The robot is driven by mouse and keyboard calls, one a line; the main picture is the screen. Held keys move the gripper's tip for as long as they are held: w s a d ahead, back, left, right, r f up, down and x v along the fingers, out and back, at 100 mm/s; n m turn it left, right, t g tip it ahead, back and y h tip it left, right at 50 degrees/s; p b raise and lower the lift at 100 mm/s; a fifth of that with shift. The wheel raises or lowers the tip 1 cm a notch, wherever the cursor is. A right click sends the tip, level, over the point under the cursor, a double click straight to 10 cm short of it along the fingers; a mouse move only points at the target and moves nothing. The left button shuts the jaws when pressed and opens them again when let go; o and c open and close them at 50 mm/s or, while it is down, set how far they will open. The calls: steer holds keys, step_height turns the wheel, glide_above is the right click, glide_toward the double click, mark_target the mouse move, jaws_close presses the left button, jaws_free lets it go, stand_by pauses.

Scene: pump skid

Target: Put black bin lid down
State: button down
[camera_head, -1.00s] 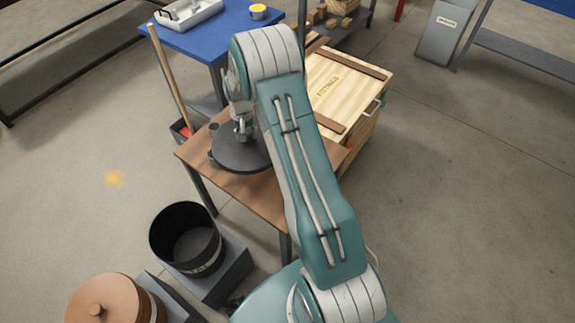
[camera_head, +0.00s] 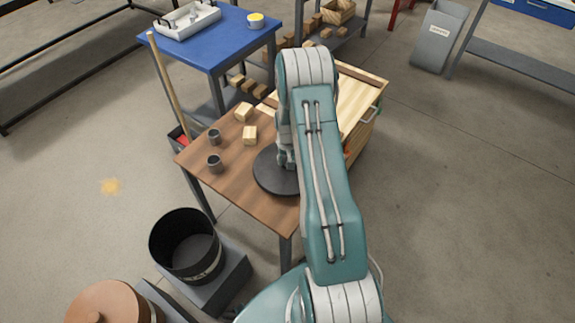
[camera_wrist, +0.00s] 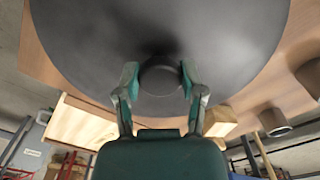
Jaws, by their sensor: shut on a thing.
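The round black lid (camera_head: 266,180) is over the right part of the brown wooden table (camera_head: 225,185). It fills the top of the wrist view (camera_wrist: 95,50), knob towards me. My gripper (camera_wrist: 160,80) is shut on the lid's knob, one finger on each side. In the head view my arm hides the lid's right side and most of my gripper (camera_head: 285,162). I cannot tell whether the lid touches the tabletop. The open black bin (camera_head: 205,268) stands on a grey block at the lower left, with no lid on it.
Two small grey cups (camera_head: 214,163) and two wooden blocks (camera_head: 250,135) stand on the table left of and behind the lid. A wooden crate (camera_head: 360,98) adjoins at the right. The table's front left is bare. A broom handle (camera_head: 168,85) rises behind the left edge.

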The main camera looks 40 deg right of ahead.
step_height(320, 180, down, 3)
steer(key=shift+d, duration=0.15)
steer(key=shift+d+f, duration=0.15)
steer(key=shift+d, duration=0.15)
steer(key=shift+c, duration=1)
jaws_free()
steer(key=shift+a, duration=0.25)
